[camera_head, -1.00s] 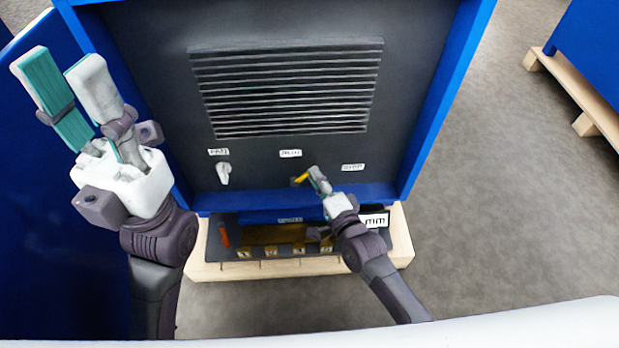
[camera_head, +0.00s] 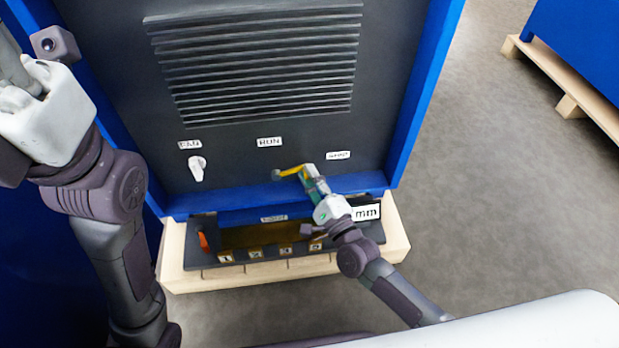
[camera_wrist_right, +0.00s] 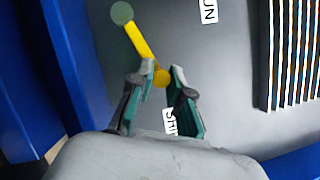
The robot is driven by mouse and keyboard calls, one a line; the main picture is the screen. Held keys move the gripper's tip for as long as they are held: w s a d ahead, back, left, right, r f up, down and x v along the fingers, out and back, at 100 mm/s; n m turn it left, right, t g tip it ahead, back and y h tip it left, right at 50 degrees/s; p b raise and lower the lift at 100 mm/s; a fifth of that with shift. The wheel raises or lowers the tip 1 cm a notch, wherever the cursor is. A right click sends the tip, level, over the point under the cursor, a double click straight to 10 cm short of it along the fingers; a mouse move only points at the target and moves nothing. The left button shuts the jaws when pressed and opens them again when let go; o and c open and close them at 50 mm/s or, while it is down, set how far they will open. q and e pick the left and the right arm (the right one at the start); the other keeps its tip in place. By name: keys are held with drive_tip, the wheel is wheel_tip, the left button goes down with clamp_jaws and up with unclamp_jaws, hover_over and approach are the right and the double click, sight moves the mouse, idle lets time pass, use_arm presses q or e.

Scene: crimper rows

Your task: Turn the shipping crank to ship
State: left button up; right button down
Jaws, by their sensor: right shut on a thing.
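The shipping crank is a yellow arm (camera_head: 290,172) with a round grey-green hub (camera_head: 276,175), low on the dark cabinet panel. In the right wrist view the yellow arm (camera_wrist_right: 139,41) runs from the hub (camera_wrist_right: 122,13) to a yellow knob (camera_wrist_right: 161,78). My right gripper (camera_head: 307,172) is shut on the knob end; its two fingers (camera_wrist_right: 160,88) stand either side of it. A SHIP label (camera_head: 338,155) is above and right of the crank. My left gripper (camera_head: 20,75) is at the upper left, its fingertips cut off by the frame edge.
A white knob (camera_head: 197,167) sits under the FAN label (camera_head: 190,145). A RUN label (camera_head: 269,142) is above the crank. Below, a tray (camera_head: 209,267) with numbered slots and an orange-red lever (camera_head: 203,241) sits at the cabinet's base. Blue frame edges flank the panel.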

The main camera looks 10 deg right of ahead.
idle(0.3)
drive_tip(key=c, duration=1.1)
unclamp_jaws()
drive_tip(key=shift+f, duration=0.1)
drive_tip(key=v, duration=1.2)
drive_tip(key=shift+d, duration=0.1)
